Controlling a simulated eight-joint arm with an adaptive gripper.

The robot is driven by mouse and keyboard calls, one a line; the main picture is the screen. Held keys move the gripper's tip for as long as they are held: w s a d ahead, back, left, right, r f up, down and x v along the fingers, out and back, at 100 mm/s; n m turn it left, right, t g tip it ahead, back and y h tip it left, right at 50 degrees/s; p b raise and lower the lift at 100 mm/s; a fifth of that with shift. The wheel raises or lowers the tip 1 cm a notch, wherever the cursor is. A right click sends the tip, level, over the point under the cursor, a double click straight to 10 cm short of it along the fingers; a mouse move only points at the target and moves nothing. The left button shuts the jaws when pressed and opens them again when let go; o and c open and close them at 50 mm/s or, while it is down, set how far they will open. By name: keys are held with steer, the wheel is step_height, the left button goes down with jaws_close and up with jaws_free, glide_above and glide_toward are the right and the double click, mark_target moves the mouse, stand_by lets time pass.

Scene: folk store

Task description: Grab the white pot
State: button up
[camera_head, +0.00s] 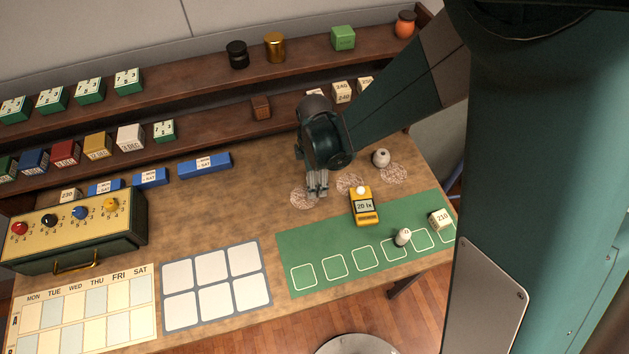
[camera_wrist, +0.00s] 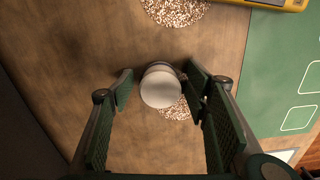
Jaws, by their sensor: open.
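A white round pot (camera_wrist: 160,88), seen from above, stands at the edge of a speckled round patch (camera_wrist: 176,108) in the wrist view. My gripper (camera_wrist: 160,82) is open, with one finger on each side of the pot and a gap showing by the left finger. I cannot tell whether the right finger touches it. In the head view my gripper (camera_head: 317,188) points down beside the left speckled patch (camera_head: 302,197) and mostly hides the pot there. Another whitish pot (camera_head: 381,158) stands near the right patch (camera_head: 393,173). A small white container (camera_head: 403,237) stands on the green mat (camera_head: 300,250).
A yellow meter (camera_head: 364,207) sits right of my gripper, by the middle patch (camera_head: 350,183). A white block (camera_head: 440,218) is on the mat's right. A box with knobs (camera_head: 75,230) stands left. Shelves (camera_head: 200,105) hold blocks and jars behind.

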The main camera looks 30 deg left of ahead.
steer(key=c, duration=1)
steer(key=shift+r+p, duration=0.35)
steer(key=shift+r, duration=4.65)
